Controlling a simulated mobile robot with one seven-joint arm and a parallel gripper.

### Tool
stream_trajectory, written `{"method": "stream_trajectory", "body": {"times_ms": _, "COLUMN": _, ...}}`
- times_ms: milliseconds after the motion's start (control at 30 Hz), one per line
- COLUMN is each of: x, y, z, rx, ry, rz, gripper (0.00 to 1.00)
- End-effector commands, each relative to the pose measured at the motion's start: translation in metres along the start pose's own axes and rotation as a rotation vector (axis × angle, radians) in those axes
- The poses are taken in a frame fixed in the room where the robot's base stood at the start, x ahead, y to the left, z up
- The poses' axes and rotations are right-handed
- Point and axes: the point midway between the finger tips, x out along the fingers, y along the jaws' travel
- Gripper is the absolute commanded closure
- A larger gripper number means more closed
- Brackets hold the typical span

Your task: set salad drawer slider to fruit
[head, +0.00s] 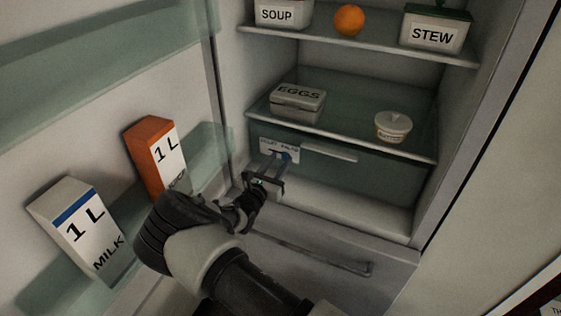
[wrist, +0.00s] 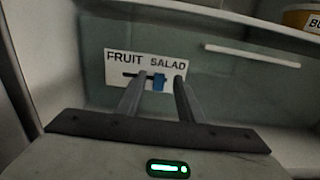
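The salad drawer (head: 340,175) is a translucent box under the lower fridge shelf. Its white label (head: 268,147) also shows in the wrist view (wrist: 115,72), reading FRUIT on the left and SALAD on the right. A dark slot runs under the words. The blue slider (wrist: 158,82) sits right of the label's middle, toward SALAD; it is a small blue spot in the head view (head: 287,156). My gripper (wrist: 160,76) is open, its fingertips on either side of the slider with visible gaps. It reaches the label from the front in the head view (head: 277,161).
A pale drawer handle (head: 330,152) is right of the label. An egg box (head: 298,102) and a lidded tub (head: 392,127) stand on the shelf above. The open door at left holds milk (head: 85,225) and an orange carton (head: 155,150). A lower drawer has a dark handle (head: 310,258).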

Motion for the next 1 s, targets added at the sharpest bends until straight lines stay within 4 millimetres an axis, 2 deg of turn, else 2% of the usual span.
{"method": "stream_trajectory", "body": {"times_ms": 167, "x": 0.013, "y": 0.0, "z": -0.001, "rx": 0.001, "ry": 0.001, "rz": 0.0, "gripper": 0.66}}
{"method": "stream_trajectory", "body": {"times_ms": 433, "x": 0.014, "y": 0.0, "z": 0.0, "rx": 0.001, "ry": 0.001, "rz": 0.0, "gripper": 0.66}}
{"method": "stream_trajectory", "body": {"times_ms": 467, "x": 0.014, "y": 0.0, "z": 0.0, "rx": 0.001, "ry": 0.001, "rz": 0.0, "gripper": 0.67}}
{"method": "stream_trajectory", "body": {"times_ms": 667, "x": 0.014, "y": 0.0, "z": 0.0, "rx": 0.001, "ry": 0.001, "rz": 0.0, "gripper": 1.0}}
{"method": "stream_trajectory", "body": {"times_ms": 867, "x": 0.014, "y": 0.0, "z": 0.0, "rx": 0.001, "ry": 0.001, "rz": 0.0, "gripper": 1.0}}
{"method": "stream_trajectory", "body": {"times_ms": 1000, "x": 0.01, "y": 0.013, "z": -0.003, "rx": 0.003, "ry": -0.001, "rz": 0.004, "gripper": 1.0}}
